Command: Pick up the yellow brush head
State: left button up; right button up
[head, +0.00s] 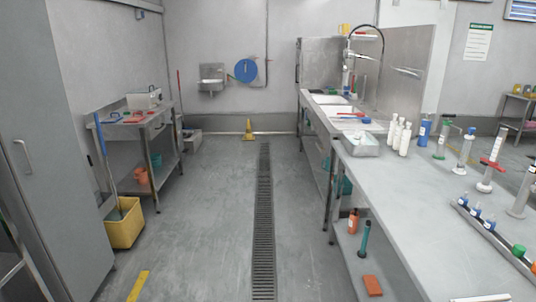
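A flat, elongated yellow piece (138,286) lies on the floor at the lower left, left of the drain grate. It may be the yellow brush head, but bristles are too small to tell and it could be a floor marking. A small yellow item (345,29) sits high on the shelf above the sink; its shape is unclear. Neither of my grippers is in view.
A long steel counter (390,180) with bottles and racks runs along the right. A yellow bucket (125,223) with a blue-handled tool stands at left by a steel table (160,119). The central floor is clear.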

aim_at(363, 140)
jog(key=i+z, duration=0.1)
jog(key=i, duration=0.55)
jog(key=i+z, duration=0.15)
jog(key=i, duration=0.5)
jog(key=i+j+z, duration=0.1)
jog(key=i, duration=0.5)
jog(key=j, duration=0.1)
